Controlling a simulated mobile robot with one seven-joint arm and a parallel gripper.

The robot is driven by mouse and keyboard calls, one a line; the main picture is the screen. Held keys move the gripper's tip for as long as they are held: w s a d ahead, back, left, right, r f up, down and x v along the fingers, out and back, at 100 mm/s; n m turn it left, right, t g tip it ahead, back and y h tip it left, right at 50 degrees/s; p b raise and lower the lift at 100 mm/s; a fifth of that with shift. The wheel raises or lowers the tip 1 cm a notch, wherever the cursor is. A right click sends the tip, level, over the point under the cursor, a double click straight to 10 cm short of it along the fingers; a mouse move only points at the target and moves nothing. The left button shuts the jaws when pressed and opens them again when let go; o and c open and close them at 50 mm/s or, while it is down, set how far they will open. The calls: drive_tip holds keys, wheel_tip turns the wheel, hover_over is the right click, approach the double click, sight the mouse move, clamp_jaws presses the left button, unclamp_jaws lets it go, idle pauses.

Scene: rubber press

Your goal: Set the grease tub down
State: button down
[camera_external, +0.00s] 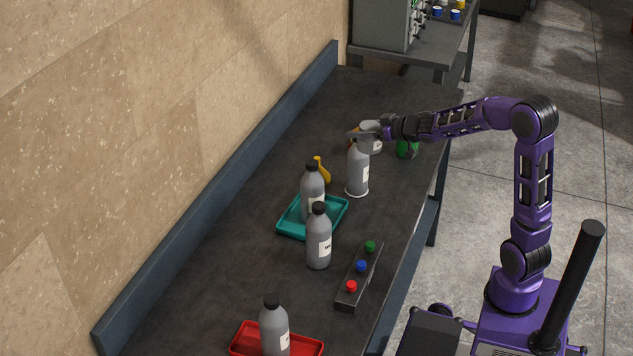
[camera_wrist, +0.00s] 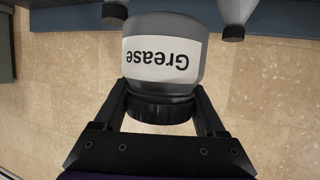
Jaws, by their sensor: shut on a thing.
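The grease tub (camera_wrist: 162,62) is a grey container with a white "Grease" label and a black lid. It appears upside down in the wrist view. My gripper (camera_wrist: 161,102) is shut on it, with a finger on each side near the lid. In the external view my gripper (camera_external: 371,132) is over the far part of the dark bench (camera_external: 300,130), behind a grey bottle (camera_external: 358,172). The tub (camera_external: 373,146) is partly hidden there by the gripper and bottle. I cannot tell whether its base touches the bench.
That bottle stands on a pale ring. A bottle (camera_external: 312,185) stands in a teal tray (camera_external: 290,228), another (camera_external: 319,242) on the bench, another (camera_external: 274,328) in a red tray (camera_external: 305,347). A button box (camera_external: 346,298), yellow object (camera_external: 322,172) and green object (camera_external: 407,148) are nearby.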

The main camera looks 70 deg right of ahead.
drive_tip(key=shift+w+a+r+m+g+h, duration=0.35)
drive_tip(key=shift+w+a+r+m+h, duration=0.7)
drive_tip(key=shift+w, duration=2.35)
drive_tip(key=shift+w+a+r+m+g+h, duration=0.5)
drive_tip(key=shift+w+a, duration=0.95)
drive_tip(key=shift+w, duration=1.95)
drive_tip(key=w+a+f+h, duration=0.1)
drive_tip(key=w+a+f, duration=0.2)
drive_tip(key=a, duration=0.8)
drive_tip(key=w+a+f, duration=0.2)
drive_tip(key=w+a, duration=0.1)
drive_tip(key=a, duration=0.7)
drive_tip(key=shift+m, duration=0.45)
drive_tip(key=f, duration=1.7)
drive_tip(key=shift+s+a+f, duration=0.15)
drive_tip(key=shift+a, duration=0.05)
drive_tip(key=shift+f, duration=2.05)
drive_tip(key=shift+f, duration=0.2)
unclamp_jaws()
